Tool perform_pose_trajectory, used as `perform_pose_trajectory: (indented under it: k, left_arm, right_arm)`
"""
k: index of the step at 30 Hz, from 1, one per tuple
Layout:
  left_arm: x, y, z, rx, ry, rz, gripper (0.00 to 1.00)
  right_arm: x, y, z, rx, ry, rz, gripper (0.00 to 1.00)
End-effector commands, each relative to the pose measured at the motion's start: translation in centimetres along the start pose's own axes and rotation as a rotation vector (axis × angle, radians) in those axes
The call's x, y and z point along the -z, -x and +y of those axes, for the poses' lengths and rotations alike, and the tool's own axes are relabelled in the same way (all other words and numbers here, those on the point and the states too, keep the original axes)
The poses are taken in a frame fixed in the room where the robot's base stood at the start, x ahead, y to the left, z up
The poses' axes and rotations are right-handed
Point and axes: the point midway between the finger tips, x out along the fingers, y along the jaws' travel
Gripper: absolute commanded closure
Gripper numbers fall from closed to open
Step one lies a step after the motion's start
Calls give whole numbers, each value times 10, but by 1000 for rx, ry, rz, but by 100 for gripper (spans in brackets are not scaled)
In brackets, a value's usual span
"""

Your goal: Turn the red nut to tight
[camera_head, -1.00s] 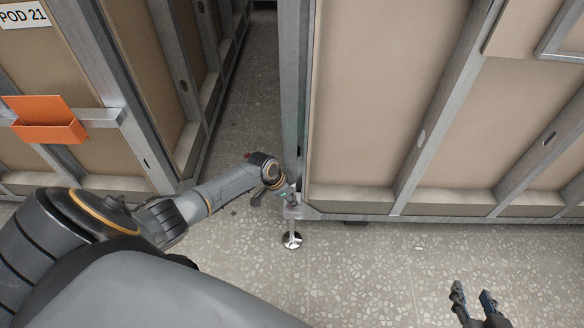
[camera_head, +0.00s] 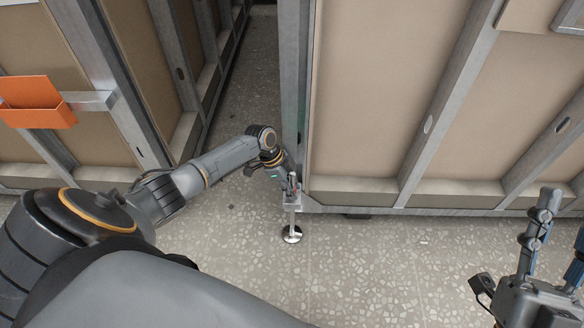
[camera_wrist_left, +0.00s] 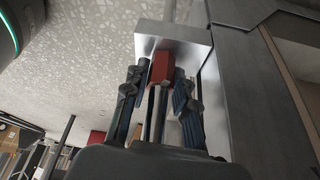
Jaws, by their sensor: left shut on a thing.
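The red nut (camera_wrist_left: 162,67) sits on a threaded rod (camera_wrist_left: 157,112), against a metal bracket (camera_wrist_left: 180,32) in the left wrist view. My left gripper (camera_wrist_left: 159,74) is shut on the nut, one finger on each side of it. In the head view, my left gripper (camera_head: 291,184) is at the bracket (camera_head: 292,199) at the pod's lower corner, and the nut is mostly hidden there. Below the bracket, the rod ends in a round foot (camera_head: 292,235) on the floor. My right gripper (camera_head: 566,215) is open and empty at the lower right.
The pod's steel frame post (camera_head: 294,80) rises right beside my left gripper. A second pod with an orange holder (camera_head: 38,105) stands to the left, across a narrow gap.

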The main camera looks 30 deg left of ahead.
Motion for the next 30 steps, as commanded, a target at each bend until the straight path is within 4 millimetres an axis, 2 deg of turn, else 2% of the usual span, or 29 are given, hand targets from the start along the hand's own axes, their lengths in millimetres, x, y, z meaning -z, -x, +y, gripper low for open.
perform_pose_trajectory:
  k: [7, 18, 19, 22, 30]
  left_arm:
    - [0, 0, 0, -9, -28, 0, 100]
    - [0, 0, 0, -10, -30, 0, 100]
    - [0, 0, 0, -10, -29, 0, 69]
    - [0, 0, 0, -11, -29, 0, 50]
    - [0, 0, 0, -11, -29, 0, 50]
  right_arm:
    - [13, 2, -2, 2, -4, 72, 60]
    - [14, 1, -2, 3, -4, 78, 60]
    - [14, 1, -2, 3, -4, 78, 60]
    - [14, 1, -2, 3, -4, 78, 60]
    - [13, 1, -2, 2, -4, 76, 60]
